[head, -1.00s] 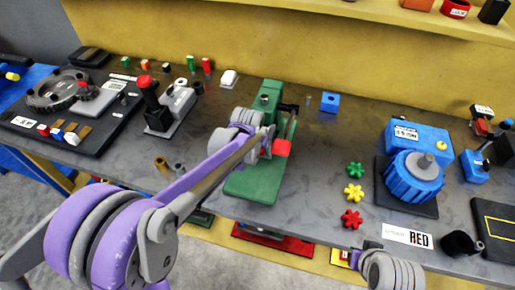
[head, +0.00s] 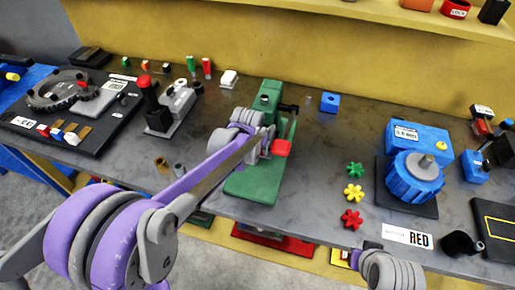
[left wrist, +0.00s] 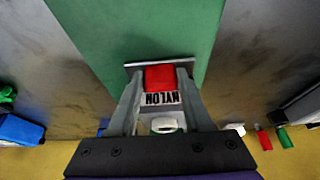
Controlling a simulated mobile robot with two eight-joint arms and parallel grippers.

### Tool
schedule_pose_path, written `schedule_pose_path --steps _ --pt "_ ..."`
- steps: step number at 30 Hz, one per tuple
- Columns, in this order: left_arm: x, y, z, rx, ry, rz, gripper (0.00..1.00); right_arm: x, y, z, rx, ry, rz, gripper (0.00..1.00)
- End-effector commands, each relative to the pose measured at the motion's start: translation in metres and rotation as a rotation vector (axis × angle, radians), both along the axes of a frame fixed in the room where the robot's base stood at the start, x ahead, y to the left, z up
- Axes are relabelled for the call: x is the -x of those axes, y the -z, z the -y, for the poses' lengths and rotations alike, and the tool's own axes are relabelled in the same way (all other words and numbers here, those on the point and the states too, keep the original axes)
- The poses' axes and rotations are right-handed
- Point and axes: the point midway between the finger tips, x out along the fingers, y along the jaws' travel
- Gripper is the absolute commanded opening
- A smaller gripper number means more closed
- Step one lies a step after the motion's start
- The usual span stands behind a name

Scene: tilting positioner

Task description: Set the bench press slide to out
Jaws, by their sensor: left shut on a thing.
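The green bench press (head: 252,184) stands near the middle of the bench, with a flat green base reaching toward the front edge. A red block (head: 281,147) sits at its right side. My left gripper (head: 266,146) is at the press, its arm covering part of it. In the left wrist view the two fingers of the left gripper (left wrist: 160,82) are shut on the red block (left wrist: 159,77), over the green surface (left wrist: 135,28). A white label reading NYLON lies beside the block. Part of my right arm shows at the bottom right; its fingertips cannot be made out.
Red, yellow and green knobs (head: 354,193) lie right of the press, before a blue motor-like unit (head: 413,178). A blue block (head: 329,103) stands behind. A black lever unit (head: 150,108) stands to the left. The bench between press and knobs is clear.

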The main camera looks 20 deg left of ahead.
Motion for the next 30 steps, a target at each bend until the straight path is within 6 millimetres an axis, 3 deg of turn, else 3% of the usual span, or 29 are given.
schedule_pose_path --steps 23,26,30 --pt "0.0 0.0 0.0 0.0 0.0 0.0 0.0 0.0 0.0 0.0 0.0 0.0 0.0 0.0" --pt "0.006 -0.001 0.0 0.0 0.0 0.0 0.0 0.0 0.001 0.0 0.0 0.0 0.0 0.0" --pt "0.032 0.0 -0.001 0.0 0.0 -0.001 0.0 0.001 0.004 0.0 0.0 0.0 -0.002 0.0"
